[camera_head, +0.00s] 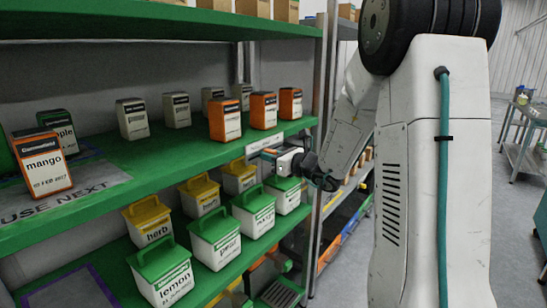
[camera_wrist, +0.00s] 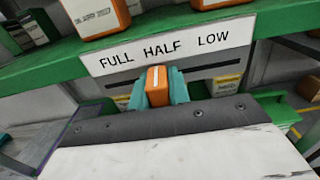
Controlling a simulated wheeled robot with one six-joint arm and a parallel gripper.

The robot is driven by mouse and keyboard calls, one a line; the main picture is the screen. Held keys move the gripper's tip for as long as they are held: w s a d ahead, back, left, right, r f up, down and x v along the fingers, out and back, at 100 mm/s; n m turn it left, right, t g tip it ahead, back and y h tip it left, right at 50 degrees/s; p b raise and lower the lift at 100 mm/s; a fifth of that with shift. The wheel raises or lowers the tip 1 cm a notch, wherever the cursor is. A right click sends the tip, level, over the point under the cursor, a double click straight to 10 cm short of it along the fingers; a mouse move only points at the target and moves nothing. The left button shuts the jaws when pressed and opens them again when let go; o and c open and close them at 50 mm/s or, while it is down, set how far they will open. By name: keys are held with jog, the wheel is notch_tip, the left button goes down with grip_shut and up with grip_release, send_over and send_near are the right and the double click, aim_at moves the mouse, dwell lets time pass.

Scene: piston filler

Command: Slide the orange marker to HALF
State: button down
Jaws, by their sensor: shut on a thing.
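The orange marker (camera_wrist: 157,86) sits at a dark slot (camera_wrist: 225,71) in a white label plate (camera_wrist: 105,65) on the green shelf edge. The plate reads FULL, HALF, LOW from left to right. The marker is below the word HALF (camera_wrist: 164,47), a little toward its left end. My gripper (camera_wrist: 158,87) is shut on the marker, with a teal finger on either side. In the head view my gripper (camera_head: 272,157) is at the shelf's front edge, just below the plate (camera_head: 264,143). The marker's inner end is hidden.
Orange and white cartons (camera_head: 224,119) stand on the green shelf (camera_head: 170,148) above. Lidded tubs with green and yellow tops (camera_head: 214,239) stand on the shelf below. A grey upright post (camera_head: 325,80) is right of the plate. Open floor (camera_head: 515,220) lies at the right.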

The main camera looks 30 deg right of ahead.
jog(key=shift+w+d, duration=0.15)
jog(key=shift+d, duration=0.3)
jog(key=c, duration=1.3)
grip_release()
jog(key=v, duration=0.7)
jog(key=shift+s+d, duration=0.2)
jog(key=shift+s, duration=0.15)
